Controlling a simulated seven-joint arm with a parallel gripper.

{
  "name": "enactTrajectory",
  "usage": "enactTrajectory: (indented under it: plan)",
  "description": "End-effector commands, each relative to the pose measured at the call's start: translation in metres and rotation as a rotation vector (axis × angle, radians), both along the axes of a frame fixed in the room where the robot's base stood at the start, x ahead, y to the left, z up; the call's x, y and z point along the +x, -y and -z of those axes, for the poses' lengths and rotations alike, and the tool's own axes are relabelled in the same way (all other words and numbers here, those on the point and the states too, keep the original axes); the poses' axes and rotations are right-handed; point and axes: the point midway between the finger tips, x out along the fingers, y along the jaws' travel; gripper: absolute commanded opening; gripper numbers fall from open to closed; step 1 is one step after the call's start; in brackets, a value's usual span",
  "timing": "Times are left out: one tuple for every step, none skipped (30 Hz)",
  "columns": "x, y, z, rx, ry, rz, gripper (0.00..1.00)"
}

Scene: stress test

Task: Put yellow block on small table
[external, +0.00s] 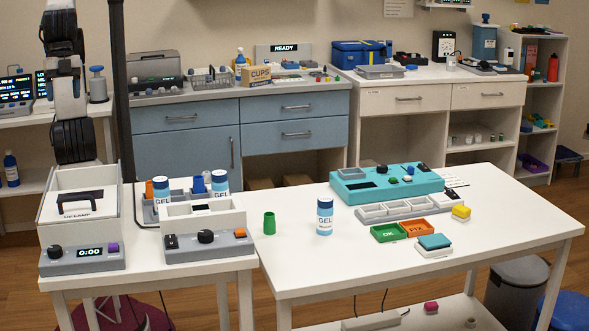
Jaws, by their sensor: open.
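A small yellow block (461,211) lies on the large white table (420,278), just off the right end of a grey compartment tray (410,207). The smaller white table (130,282) stands to the left, crowded with lab devices. My arm shows at the upper left, behind the lidded box on the smaller table. I cannot make out my gripper or its fingertips. Nothing touches the yellow block from above.
Near the block are a teal sponge-like piece (434,242), an orange tray (416,229), a green tray (388,233) and a teal device (386,184). A GEL bottle (324,217) and green cup (269,222) stand leftward. The large table's front is clear.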

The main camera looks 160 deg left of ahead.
Motion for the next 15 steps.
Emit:
enactTrajectory:
  plan:
    - [0.013, -0.007, -0.004, -0.008, -0.001, -0.038, 0.68]
    - [0.019, -0.01, -0.007, -0.014, 0.0, -0.061, 0.68]
    - [0.029, -0.016, -0.01, -0.021, 0.001, -0.094, 0.68]
    - [0.035, -0.02, -0.013, -0.027, 0.001, -0.116, 0.68]
    - [0.042, -0.023, -0.015, -0.033, 0.002, -0.139, 0.68]
    - [0.051, -0.029, -0.018, -0.04, 0.002, -0.17, 0.68]
    - [0.057, -0.033, -0.02, -0.046, 0.002, -0.195, 0.68]
    - [0.064, -0.038, -0.022, -0.052, 0.003, -0.217, 0.68]
    - [0.073, -0.043, -0.025, -0.06, 0.005, -0.249, 0.68]
    - [0.079, -0.048, -0.026, -0.065, 0.004, -0.271, 0.68]
    - [0.086, -0.053, -0.028, -0.071, 0.005, -0.296, 0.68]
    - [0.095, -0.059, -0.031, -0.078, 0.006, -0.326, 0.68]
    - [0.101, -0.064, -0.032, -0.083, 0.006, -0.348, 0.68]
    - [0.108, -0.069, -0.034, -0.089, 0.008, -0.372, 0.68]
    - [0.116, -0.076, -0.036, -0.096, 0.008, -0.403, 0.68]
